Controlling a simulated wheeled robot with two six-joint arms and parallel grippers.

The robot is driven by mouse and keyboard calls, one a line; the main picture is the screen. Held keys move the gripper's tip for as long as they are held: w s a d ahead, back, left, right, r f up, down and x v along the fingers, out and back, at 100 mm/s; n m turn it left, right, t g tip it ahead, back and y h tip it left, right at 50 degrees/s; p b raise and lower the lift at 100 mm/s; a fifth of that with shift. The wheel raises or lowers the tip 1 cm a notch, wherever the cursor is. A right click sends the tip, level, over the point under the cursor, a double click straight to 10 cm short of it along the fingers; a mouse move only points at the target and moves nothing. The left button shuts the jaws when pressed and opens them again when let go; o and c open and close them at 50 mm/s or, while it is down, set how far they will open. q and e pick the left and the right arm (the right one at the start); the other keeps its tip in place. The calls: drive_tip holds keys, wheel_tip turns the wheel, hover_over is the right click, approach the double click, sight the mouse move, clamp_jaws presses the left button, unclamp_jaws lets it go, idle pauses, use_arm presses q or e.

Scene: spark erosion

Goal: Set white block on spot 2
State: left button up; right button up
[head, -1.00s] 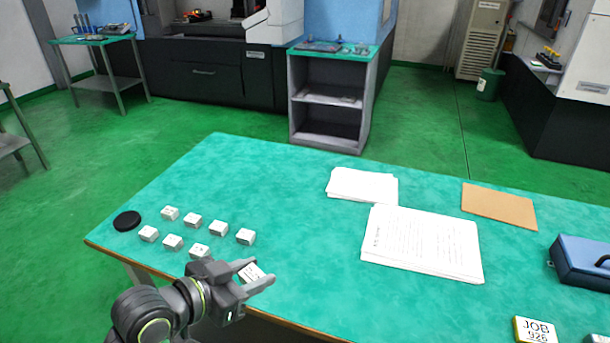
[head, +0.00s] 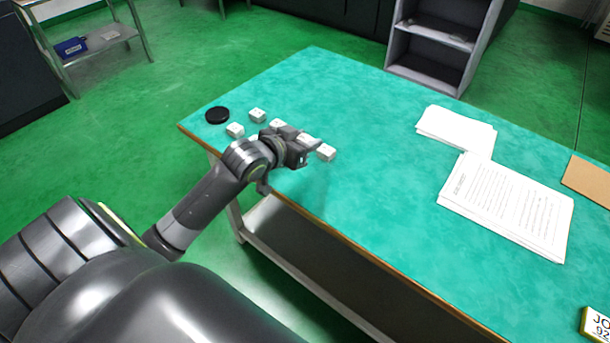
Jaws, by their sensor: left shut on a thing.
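Small white blocks stand at the left end of the green table, among them one at the back (head: 257,115), one at the front left (head: 235,130) and one at the right (head: 326,152). My left gripper (head: 308,146) is over the right part of this group, shut on a white block. The gripper and wrist hide most of the held block and some of the others. I cannot tell whether the held block touches the table. I see no marking that identifies spot 2. My right gripper is not in view.
A black disc (head: 217,115) lies left of the blocks near the table's corner. Paper stacks (head: 455,128) (head: 510,205), a brown sheet (head: 590,182) and a job sign (head: 596,326) are to the right. The green table (head: 390,190) is clear between the blocks and papers.

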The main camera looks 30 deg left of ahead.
use_arm(q)
hover_over(305, 176)
wheel_tip(305, 176, down, 5)
drive_tip(key=shift+f+b, duration=0.1)
drive_tip(key=shift+b, duration=0.25)
wheel_tip(305, 176, down, 4)
drive_tip(key=shift+f, duration=0.15)
drive_tip(key=shift+f, duration=0.2)
drive_tip(key=o, duration=1.1)
